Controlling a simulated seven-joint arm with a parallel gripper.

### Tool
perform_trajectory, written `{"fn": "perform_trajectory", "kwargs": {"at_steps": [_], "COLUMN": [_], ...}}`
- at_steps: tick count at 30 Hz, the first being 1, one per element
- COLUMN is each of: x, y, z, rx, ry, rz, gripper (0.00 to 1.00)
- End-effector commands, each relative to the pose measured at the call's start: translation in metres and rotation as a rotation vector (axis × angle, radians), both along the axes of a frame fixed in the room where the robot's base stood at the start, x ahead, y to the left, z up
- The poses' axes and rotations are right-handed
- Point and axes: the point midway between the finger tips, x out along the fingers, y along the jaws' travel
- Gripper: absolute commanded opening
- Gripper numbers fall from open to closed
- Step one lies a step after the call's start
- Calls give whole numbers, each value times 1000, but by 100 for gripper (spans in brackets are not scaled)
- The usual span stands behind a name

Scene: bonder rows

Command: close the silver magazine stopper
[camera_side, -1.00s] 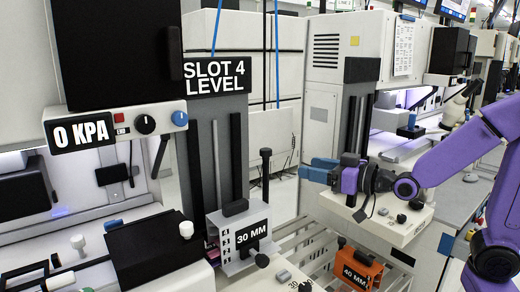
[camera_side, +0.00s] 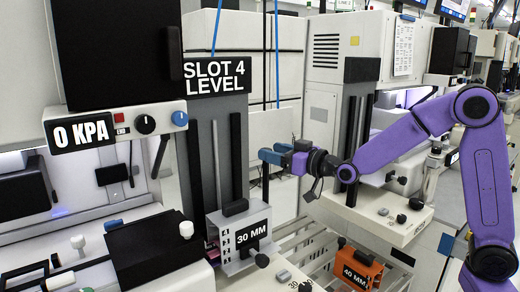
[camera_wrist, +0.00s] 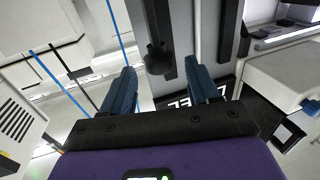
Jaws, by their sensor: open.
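The silver magazine (camera_side: 231,268), labelled 30 MM, sits at the foot of the grey column, with a black block on its top. An upright black rod (camera_side: 265,188), which looks like its stopper, stands at its right rear. My gripper (camera_side: 272,154) is open at the height of the rod's top and hides its knob in the side view. In the wrist view a black knobbed rod (camera_wrist: 158,58) shows between the blue fingers, with space on both sides. I cannot tell its depth relative to the fingertips.
An orange magazine (camera_side: 360,272), labelled 40 MM, stands to the right on a white slatted rack (camera_side: 310,243). The grey column (camera_side: 205,150) with the SLOT 4 LEVEL sign rises left of my gripper. A white machine front (camera_side: 375,220) lies below my forearm.

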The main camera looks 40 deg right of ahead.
Motion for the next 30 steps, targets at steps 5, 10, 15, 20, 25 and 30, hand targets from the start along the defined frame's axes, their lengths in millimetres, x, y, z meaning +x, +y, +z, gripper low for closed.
{"fn": "perform_trajectory", "kwargs": {"at_steps": [5, 10, 15, 20, 25, 30], "x": [26, 42, 49, 51, 50, 50], "y": [7, 12, 14, 14, 14, 14], "z": [-1, 0, 0, 0, 0, 0], "rx": [0, 0, 0, -1, 0, 0], "ry": [1, 0, -1, 0, 0, 0], "rz": [0, 1, 1, 1, 1, 1], "gripper": [60, 60, 60, 60, 51, 0]}}
